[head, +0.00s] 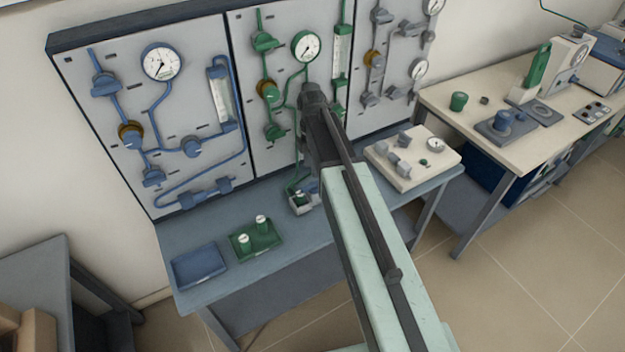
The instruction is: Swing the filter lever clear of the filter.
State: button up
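Three wall panels carry pipework: a blue line (210,150) on the left, a green line (262,22) in the middle and a grey line (380,40) on the right. Each has a brass-coloured round part: one on the blue line (130,134), one on the green line (268,90), one on the grey line (373,60). I cannot tell which fitting is the filter or which is its lever. My gripper (313,97) is up at the green panel, just right of its brass part and below its gauge. My arm hides its fingertips, any contact and part of the green line.
Below the panels, a blue-grey bench (290,238) holds a blue tray (200,265), a green tray (243,250) with two small bottles, a small box (303,207) and a pale board (440,168) with grey fittings. A cream table (465,98) with instruments stands right. Floor at lower right is clear.

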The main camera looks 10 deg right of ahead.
aim_at(312, 184)
notch_tip(312, 184, down, 8)
jog(key=b, duration=0.8)
jog(key=shift+r, duration=0.1)
grip_shut()
